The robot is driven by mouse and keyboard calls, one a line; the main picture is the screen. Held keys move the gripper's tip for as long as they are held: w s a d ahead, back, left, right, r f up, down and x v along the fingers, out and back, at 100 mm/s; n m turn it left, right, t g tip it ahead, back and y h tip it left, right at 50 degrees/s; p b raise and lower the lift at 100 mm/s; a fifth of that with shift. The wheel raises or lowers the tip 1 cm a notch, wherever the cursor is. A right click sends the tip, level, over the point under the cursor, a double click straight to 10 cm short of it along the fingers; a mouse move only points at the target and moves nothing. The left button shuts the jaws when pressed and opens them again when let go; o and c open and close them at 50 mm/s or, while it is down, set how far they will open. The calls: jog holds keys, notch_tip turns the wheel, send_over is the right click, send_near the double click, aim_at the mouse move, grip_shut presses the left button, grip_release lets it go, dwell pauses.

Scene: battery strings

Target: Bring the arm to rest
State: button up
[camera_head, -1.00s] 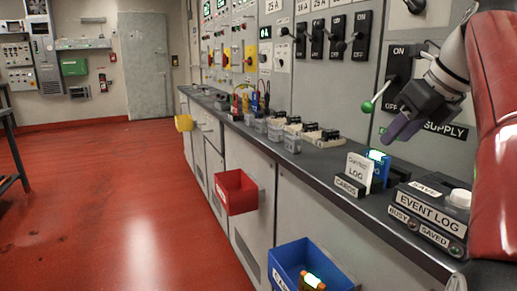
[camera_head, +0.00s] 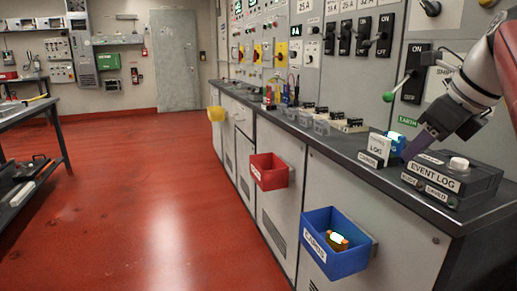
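My arm (camera_head: 472,88) comes in from the right edge, above the right end of the counter. My gripper (camera_head: 418,146) has purple fingers that slant down to the left. I cannot tell whether the fingers touch either one. The fingers overlap in this view, so their gap is hidden and no held thing can be made out.
A green-knobbed lever (camera_head: 388,96) juts from the panel left of my arm. Blue (camera_head: 344,262), red (camera_head: 269,172) and yellow (camera_head: 216,113) bins hang on the counter front. A bench (camera_head: 30,112) stands at left. The red floor (camera_head: 150,220) between is clear.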

jog(key=s+a+f+n, duration=0.4)
jog(key=s+f+n, duration=0.1)
jog(key=f+n, duration=0.4)
jog(key=s+a+f+n+h, duration=0.1)
jog(key=s+a+f+n, duration=0.3)
jog(key=f+n, duration=0.5)
jog(key=s+a+f+n+h, duration=0.1)
jog(key=s+a+f+n, duration=0.4)
jog(key=f+n, duration=0.5)
jog(key=shift+s+n, duration=0.4)
jog(key=shift+s, duration=0.25)
